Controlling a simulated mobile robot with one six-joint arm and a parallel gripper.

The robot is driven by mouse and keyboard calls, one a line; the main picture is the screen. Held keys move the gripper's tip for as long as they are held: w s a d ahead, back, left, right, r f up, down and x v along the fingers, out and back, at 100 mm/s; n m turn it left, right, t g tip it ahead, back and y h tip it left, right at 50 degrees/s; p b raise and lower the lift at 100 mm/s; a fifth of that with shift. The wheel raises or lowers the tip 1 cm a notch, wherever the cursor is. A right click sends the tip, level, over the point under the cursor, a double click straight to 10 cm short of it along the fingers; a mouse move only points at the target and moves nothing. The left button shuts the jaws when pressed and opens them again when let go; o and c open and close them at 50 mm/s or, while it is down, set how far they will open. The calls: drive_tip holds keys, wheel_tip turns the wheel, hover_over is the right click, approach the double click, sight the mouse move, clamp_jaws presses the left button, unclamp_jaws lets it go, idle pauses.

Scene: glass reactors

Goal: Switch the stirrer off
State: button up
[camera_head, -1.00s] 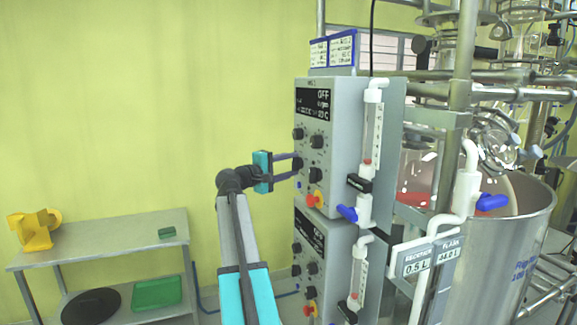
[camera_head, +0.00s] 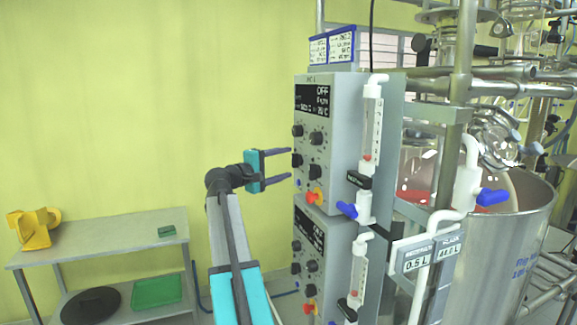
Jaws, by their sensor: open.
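The upper grey control box (camera_head: 328,140) stands right of centre. Its dark display (camera_head: 313,98) reads OFF on the top line; the smaller lines are hard to read. The fingertips are close to the left middle knob (camera_head: 297,160), with a small gap seeming to show. The stirrer itself cannot be made out.
A second control box (camera_head: 325,240) sits below the first. White pipes with blue valve handles (camera_head: 347,210) run along the right side. A steel vessel (camera_head: 525,235) stands at right. A metal table (camera_head: 110,236) with a yellow object (camera_head: 35,229) is at left.

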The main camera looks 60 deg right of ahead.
drive_tip(key=b+v, duration=0.2)
drive_tip(key=v, duration=0.8)
drive_tip(key=shift+a+b, duration=0.25)
drive_tip(key=shift+b, duration=0.05)
drive_tip(key=shift+w, duration=0.1)
